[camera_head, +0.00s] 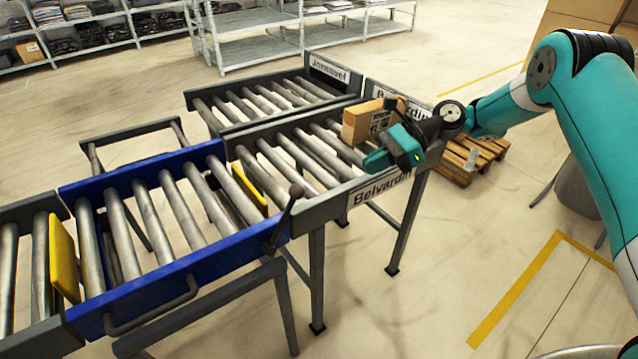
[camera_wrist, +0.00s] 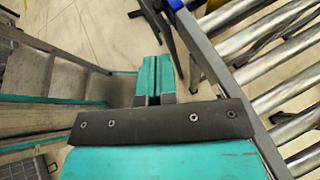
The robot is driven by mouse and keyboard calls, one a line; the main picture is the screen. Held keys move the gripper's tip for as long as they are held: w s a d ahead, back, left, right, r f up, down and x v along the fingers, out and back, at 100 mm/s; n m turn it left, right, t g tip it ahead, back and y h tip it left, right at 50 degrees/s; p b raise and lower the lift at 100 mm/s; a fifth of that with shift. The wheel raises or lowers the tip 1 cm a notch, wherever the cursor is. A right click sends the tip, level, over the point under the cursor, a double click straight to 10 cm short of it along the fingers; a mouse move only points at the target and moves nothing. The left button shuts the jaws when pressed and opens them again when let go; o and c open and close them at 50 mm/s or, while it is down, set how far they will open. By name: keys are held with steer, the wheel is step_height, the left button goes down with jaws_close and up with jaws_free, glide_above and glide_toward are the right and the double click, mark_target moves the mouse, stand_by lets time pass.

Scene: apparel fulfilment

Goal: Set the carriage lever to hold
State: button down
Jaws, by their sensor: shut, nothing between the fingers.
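The blue carriage (camera_head: 160,275) with metal rollers sits between conveyor sections in the head view. A dark lever (camera_head: 286,214) stands at its right front corner, tilted up and to the right, with a rounded tip. Which marked setting it is in cannot be read. My gripper (camera_head: 376,161) is shut and empty, at the front edge of the right-hand lane, to the right of the lever and apart from it. In the wrist view my gripper's teal fingers (camera_wrist: 152,78) are together. Dark bars show beyond them, but I cannot tell whether one is the lever.
A cardboard carton (camera_head: 359,122) sits on the right lane's rollers, just behind my gripper. Yellow plates (camera_head: 64,258) and (camera_head: 250,188) stand at the carriage's ends. A label board (camera_head: 378,190) lines the lane's front. Open floor lies in front; a pallet (camera_head: 462,160) is at right.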

steer(key=shift+w+d+f+m+y, duration=0.1)
steer(key=shift+d+f+m+y, duration=0.15)
steer(key=shift+f, duration=0.2)
steer(key=shift+w+d+f+m+y, duration=0.1)
steer(key=shift+f+m, duration=0.25)
steer(key=shift+f, duration=0.05)
steer(key=r+p+x, duration=0.1)
steer(key=p+x, duration=0.1)
steer(key=x, duration=0.4)
steer(key=a+r+p+x, duration=0.1)
steer(key=p+x, duration=0.1)
steer(key=x, duration=0.5)
steer(key=shift+r, duration=0.3)
steer(key=shift+w+a, duration=0.1)
steer(key=shift+r+p, duration=0.1)
steer(key=shift+p, duration=0.25)
